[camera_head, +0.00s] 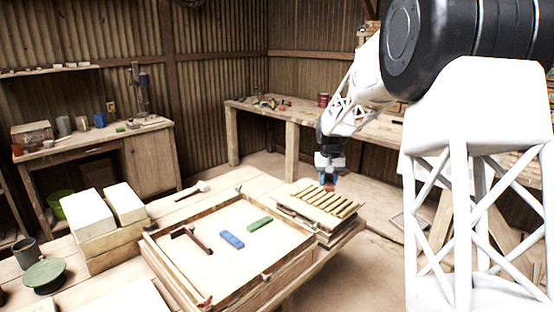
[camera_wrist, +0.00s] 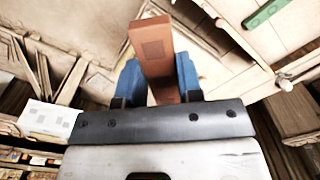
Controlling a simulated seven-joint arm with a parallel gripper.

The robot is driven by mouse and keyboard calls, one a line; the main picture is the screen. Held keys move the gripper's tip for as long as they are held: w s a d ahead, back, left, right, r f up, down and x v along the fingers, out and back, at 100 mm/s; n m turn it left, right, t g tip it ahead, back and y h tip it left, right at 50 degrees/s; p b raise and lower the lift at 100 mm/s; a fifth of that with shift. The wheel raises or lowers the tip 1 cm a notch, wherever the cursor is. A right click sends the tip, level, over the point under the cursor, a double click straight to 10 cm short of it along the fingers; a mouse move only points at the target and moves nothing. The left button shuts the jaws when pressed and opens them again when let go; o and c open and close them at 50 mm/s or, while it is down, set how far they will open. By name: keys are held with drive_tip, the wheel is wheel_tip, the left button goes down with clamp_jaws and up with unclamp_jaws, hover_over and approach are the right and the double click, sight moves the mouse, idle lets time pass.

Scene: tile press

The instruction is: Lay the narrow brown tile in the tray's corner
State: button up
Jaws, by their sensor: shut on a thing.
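My gripper (camera_head: 328,180) hangs over the right side of the bench, above the slatted rack. In the wrist view my gripper (camera_wrist: 158,78) has its blue fingers shut on a narrow brown tile (camera_wrist: 154,45). The tile points away from the palm, with a faint square mark on its face. In the head view only a small reddish-brown bit of it shows. The shallow wooden tray (camera_head: 270,248) stands left of the gripper. In it lie a blue tile (camera_head: 232,240), a green tile (camera_head: 260,224) and a dark brown L-shaped piece (camera_head: 192,240).
The slatted wooden rack (camera_head: 316,203) stands beside the tray's right corner. Pale blocks (camera_head: 88,216) are stacked left of the tray. A mallet (camera_head: 194,188) lies behind it. A green dish (camera_head: 45,272) and a dark mug (camera_head: 28,254) stand far left. The tray's right part is bare.

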drive_tip(key=s+a+f+m, duration=0.4)
drive_tip(key=s+a+f, duration=0.2)
drive_tip(key=s+f, duration=0.2)
drive_tip(key=s+a+f+m, duration=0.5)
drive_tip(key=s+a+f, duration=0.2)
drive_tip(key=s, duration=0.5)
drive_tip(key=shift+a+f, duration=0.25)
drive_tip(key=shift+f, duration=0.45)
hover_over(280, 243)
drive_tip(key=shift+f, duration=0.75)
drive_tip(key=shift+f, duration=1.75)
